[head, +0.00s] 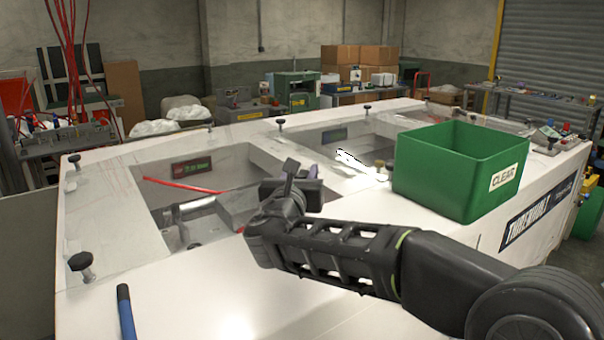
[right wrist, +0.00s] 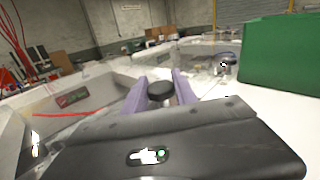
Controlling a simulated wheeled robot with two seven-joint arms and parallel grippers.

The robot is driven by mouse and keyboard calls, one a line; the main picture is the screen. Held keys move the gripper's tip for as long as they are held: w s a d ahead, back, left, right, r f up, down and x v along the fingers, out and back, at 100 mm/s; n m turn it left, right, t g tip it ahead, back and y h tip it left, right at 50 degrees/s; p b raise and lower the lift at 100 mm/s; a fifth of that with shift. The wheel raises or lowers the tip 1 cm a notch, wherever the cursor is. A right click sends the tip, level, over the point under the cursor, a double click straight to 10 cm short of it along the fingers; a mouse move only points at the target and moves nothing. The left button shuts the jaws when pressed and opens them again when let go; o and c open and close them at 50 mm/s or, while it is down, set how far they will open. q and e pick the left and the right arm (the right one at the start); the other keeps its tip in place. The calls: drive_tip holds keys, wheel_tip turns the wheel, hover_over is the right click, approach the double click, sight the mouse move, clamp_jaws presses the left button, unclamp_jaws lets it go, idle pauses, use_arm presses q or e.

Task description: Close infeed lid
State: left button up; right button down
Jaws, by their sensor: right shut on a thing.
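A clear panel (head: 105,215) with black knobs lies roughly flat over the left opening of the white machine (head: 230,305). I cannot tell for sure that it is the infeed lid, or whether it is fully seated. My right gripper (head: 300,188) is at the right side of the left opening. In the right wrist view its purple fingers (right wrist: 160,88) are shut around a black knob (right wrist: 160,90), which my gripper hides in the head view. My left gripper is not in view.
A green bin (head: 455,180) marked CLEAR stands on the machine at the right. A second opening (head: 345,140) lies behind my right gripper. A red rod (head: 182,185) shows at the left opening. A blue handle (head: 126,312) is at the front left.

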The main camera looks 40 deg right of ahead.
idle(0.6)
drive_tip(key=shift+m+g+y, duration=0.3)
drive_tip(key=shift+m, duration=0.1)
drive_tip(key=f+b, duration=0.2)
drive_tip(key=f, duration=0.1)
drive_tip(key=f+b, duration=0.1)
drive_tip(key=f, duration=0.1)
drive_tip(key=shift+d, duration=0.3)
drive_tip(key=shift+f, duration=0.45)
drive_tip(key=c, duration=1.3)
unclamp_jaws()
drive_tip(key=shift+c, duration=0.2)
drive_tip(key=o, duration=0.3)
drive_tip(key=shift+r, duration=0.2)
drive_tip(key=shift+o, duration=0.2)
drive_tip(key=shift+s, duration=0.1)
drive_tip(key=shift+b+v, duration=0.75)
drive_tip(key=shift+v, duration=3.1)
